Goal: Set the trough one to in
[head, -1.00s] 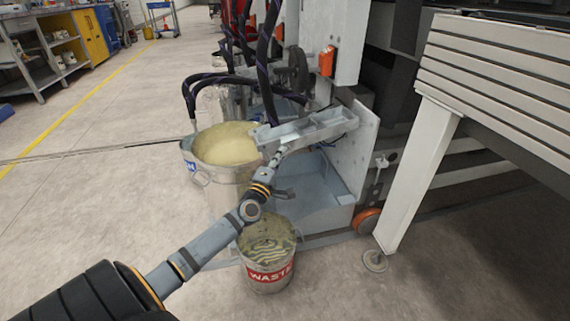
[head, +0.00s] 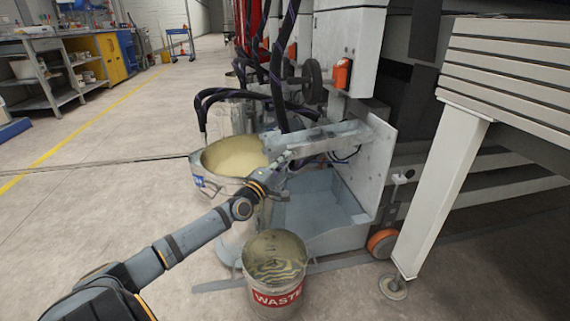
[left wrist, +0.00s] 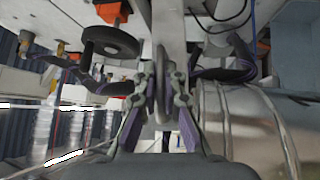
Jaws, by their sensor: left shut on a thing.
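The trough (head: 325,137) is a long grey metal channel. In the head view it reaches left from a pale upright plate (head: 377,165), with its free end by the right rim of a large bucket of cream-coloured liquid (head: 235,156). My left gripper (head: 283,163) is at that free end, below the trough and partly hidden by its own wrist. In the left wrist view the left gripper (left wrist: 160,95) has its fingers closed on both sides of a thin grey upright part, which seems to belong to the trough. My right gripper is not in view.
A smaller bucket marked WASTE (head: 274,275) stands on the floor below my arm. A grey catch tray (head: 318,215) lies under the trough. Dark hoses (head: 240,96) hang behind. A white machine leg (head: 440,195) stands at right. The floor at left is open.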

